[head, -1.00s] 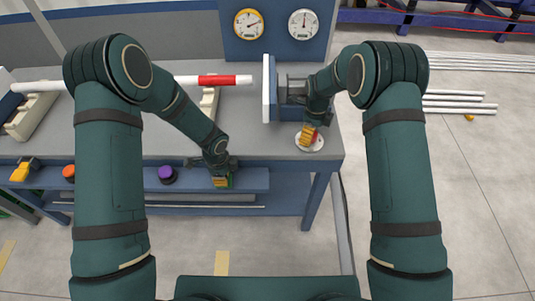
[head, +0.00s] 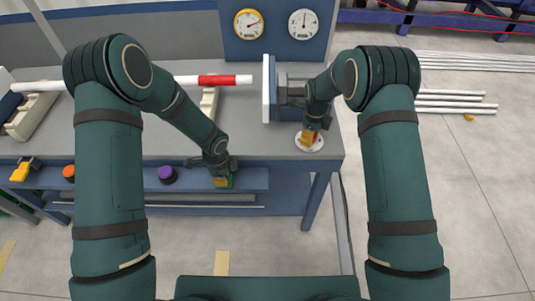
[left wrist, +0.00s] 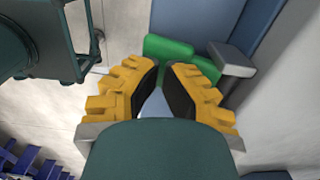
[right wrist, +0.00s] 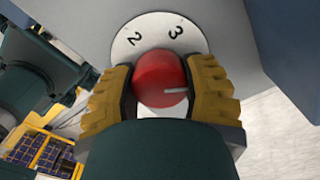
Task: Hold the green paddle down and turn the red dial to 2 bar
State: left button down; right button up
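My left gripper (left wrist: 162,66) is shut, its yellow fingertips nearly meeting over the green paddle (left wrist: 168,47). The head view shows this gripper (head: 221,181) low at the bench's front edge; whether the paddle is pressed down I cannot tell. My right gripper (right wrist: 160,82) has its fingers on both sides of the red dial (right wrist: 155,75). The dial's white line points right in the right wrist view. The white dial plate (right wrist: 152,37) shows 2 and 3 beyond the knob; its other marks are hidden. In the head view the right gripper (head: 310,137) stands over the plate.
A yellow-rimmed gauge (head: 248,24) and a white gauge (head: 303,24) hang on the back panel. A purple knob (head: 166,174), an orange knob (head: 69,172) and a yellow handle (head: 21,172) line the front ledge. A white pipe with a red band (head: 225,80) lies behind.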

pick_arm(q)
jog(key=shift+s, duration=0.1)
pick_arm(e)
jog(key=shift+c, duration=0.7)
jog(key=shift+n, duration=1.8)
jog(key=shift+n, duration=1.7)
